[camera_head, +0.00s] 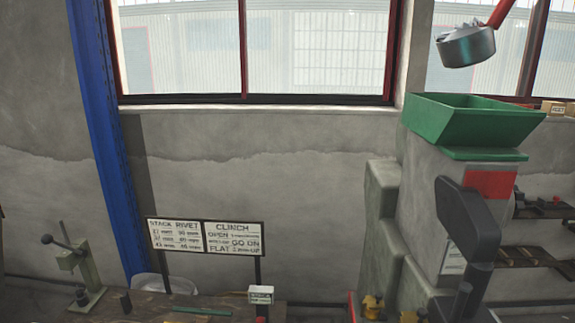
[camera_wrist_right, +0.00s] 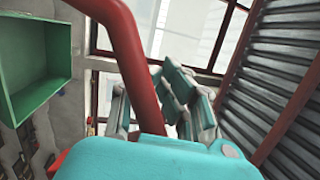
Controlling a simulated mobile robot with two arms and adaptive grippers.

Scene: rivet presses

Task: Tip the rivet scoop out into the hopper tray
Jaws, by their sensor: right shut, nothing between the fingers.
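The rivet scoop (camera_head: 467,47) is a round metal cup, high at the upper right of the head view. Grey pieces show above its rim, and it looks slightly tilted. Its red handle (camera_head: 501,12) runs up out of the picture. The green hopper tray (camera_head: 465,125) sits below the scoop, on top of a grey press; the scoop is apart from it. In the right wrist view the tray (camera_wrist_right: 69,62) is at the left. My right gripper (camera_wrist_right: 188,97) has teal fingers that look shut, beside a thick red bar (camera_wrist_right: 124,45). My left gripper is out of view.
The grey press body (camera_head: 424,200) has a dark lever arm (camera_head: 465,222). Shelves with small parts (camera_head: 530,257) stand at the right. Lower left are a bench, a green hand press (camera_head: 85,268) and sign boards (camera_head: 205,237). The air left of the tray is clear.

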